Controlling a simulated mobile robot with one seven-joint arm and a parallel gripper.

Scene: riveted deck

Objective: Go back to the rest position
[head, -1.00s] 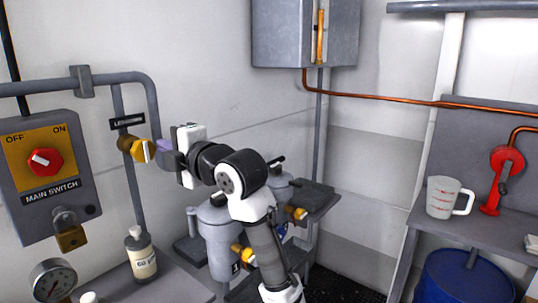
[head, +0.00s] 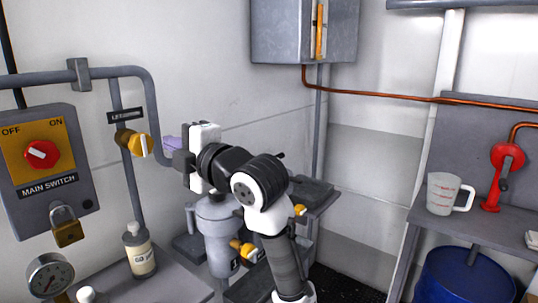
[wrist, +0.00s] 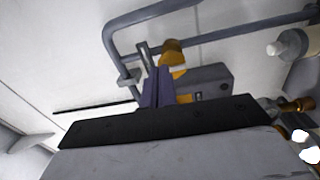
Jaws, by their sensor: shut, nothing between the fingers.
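My gripper (head: 171,144) is at the left-centre of the head view, pointing left toward the wall pipe. Its purplish fingers are shut and empty. They sit just right of the yellow valve handle (head: 143,145), with a small gap seen between them. In the wrist view the shut fingers (wrist: 155,86) point up the picture, with the yellow valve (wrist: 172,52) just beyond them. From this view I cannot tell the exact distance. My arm rises from the bottom centre and bends left to the gripper.
The main switch box (head: 40,165) with a padlock (head: 66,226) is at left. A bottle (head: 140,252) and gauge (head: 50,277) stand below. A jug (head: 446,194), red pump (head: 502,180) and blue drum (head: 466,277) are at right.

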